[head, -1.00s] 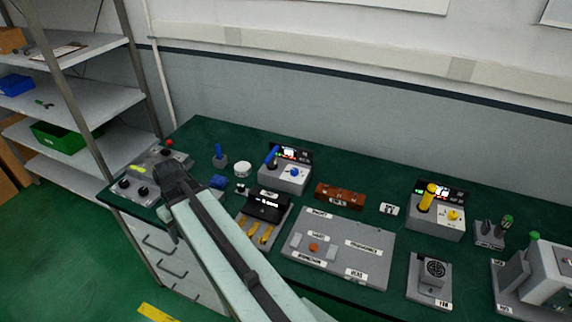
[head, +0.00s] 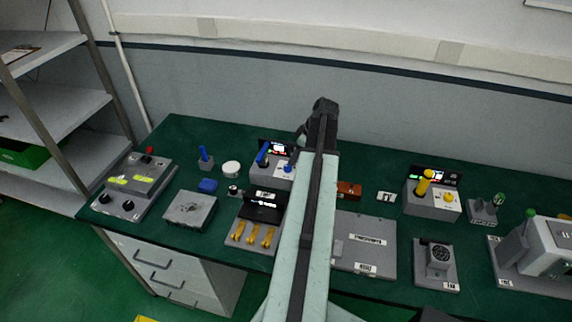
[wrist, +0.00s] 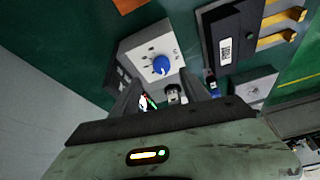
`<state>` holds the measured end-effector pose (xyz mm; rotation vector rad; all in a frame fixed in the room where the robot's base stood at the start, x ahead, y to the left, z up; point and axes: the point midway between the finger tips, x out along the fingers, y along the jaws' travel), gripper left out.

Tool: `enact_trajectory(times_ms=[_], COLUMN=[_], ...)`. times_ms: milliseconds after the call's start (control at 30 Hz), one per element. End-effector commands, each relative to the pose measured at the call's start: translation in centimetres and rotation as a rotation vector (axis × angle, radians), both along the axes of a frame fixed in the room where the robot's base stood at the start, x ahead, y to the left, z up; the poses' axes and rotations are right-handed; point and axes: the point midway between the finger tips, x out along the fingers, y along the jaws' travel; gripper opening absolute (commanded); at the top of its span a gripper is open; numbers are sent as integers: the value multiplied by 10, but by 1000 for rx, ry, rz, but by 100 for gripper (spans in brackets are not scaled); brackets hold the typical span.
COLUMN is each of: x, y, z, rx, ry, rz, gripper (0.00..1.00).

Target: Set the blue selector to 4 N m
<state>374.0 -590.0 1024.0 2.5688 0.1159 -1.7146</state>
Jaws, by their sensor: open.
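The blue selector (wrist: 161,65) is a round blue knob on the pale face of a grey box (wrist: 135,48), with dark marks around it. In the wrist view it lies just beyond the fingers of my gripper (wrist: 165,92), which are apart with the knob untouched. The marks are too small to read. In the head view the box (head: 262,170) stands at the back of the bench, its right side partly hidden by my arm. The knob (head: 288,168) shows beside the arm. My gripper (head: 318,115) is above and behind the box; its fingertips are unclear there.
A brown block (head: 349,190) is to the right. A similar box with a yellow knob (head: 447,198) stands farther right.

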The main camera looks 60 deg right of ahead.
Motion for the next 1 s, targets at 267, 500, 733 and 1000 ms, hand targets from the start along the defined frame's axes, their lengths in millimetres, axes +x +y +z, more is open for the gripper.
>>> enact_trajectory(times_ms=[267,500,733,1000], x=[24,36,37,39], y=[7,9,10,5], z=[-50,-69,-66,-66], rx=[1,1,1,-1], ry=[1,1,1,0], rz=[13,16,16,17], gripper=[54,54,46,0])
